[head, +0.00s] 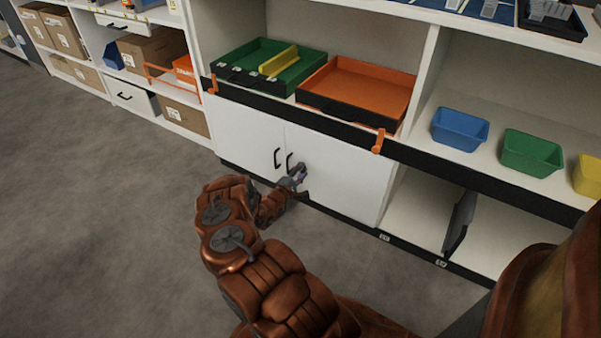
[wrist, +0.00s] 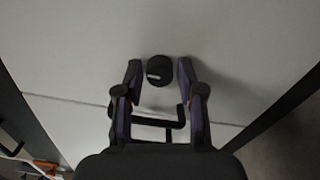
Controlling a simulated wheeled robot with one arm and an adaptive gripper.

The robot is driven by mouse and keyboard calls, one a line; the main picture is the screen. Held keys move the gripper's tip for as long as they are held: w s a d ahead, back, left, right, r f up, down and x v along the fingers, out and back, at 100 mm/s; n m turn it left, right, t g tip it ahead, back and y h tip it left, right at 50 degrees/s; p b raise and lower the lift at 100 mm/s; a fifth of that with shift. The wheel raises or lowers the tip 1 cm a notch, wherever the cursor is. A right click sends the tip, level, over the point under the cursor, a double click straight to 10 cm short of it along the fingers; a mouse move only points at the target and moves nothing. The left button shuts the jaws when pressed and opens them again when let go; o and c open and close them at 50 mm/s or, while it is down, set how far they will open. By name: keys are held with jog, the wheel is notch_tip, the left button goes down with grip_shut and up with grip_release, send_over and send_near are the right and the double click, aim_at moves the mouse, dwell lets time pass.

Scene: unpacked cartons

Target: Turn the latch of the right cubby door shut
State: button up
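The right cubby door (head: 345,175) is a white panel beside the left cubby door (head: 240,132); both look closed. Its latch (wrist: 159,71) is a round black knob with a small pale mark, seen in the wrist view. My gripper (head: 300,174) is at the right door, just right of its dark handle (head: 289,162). In the wrist view my gripper (wrist: 160,80) is open, with one finger on each side of the latch and a gap to both. A black handle (wrist: 150,123) shows between the fingers, nearer the palm. In the head view my gripper hides the latch.
Above the doors, a green tray (head: 310,66) with a yellow divider and an orange tray (head: 375,82) sit on the shelf. An open cubby with a dark upright panel (head: 460,222) lies to the right. Blue, green and yellow bins stand above it. Left floor is clear.

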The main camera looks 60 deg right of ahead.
jog(key=shift+o, duration=1)
jog(key=a, duration=1.2)
jog(key=shift+s, duration=0.25)
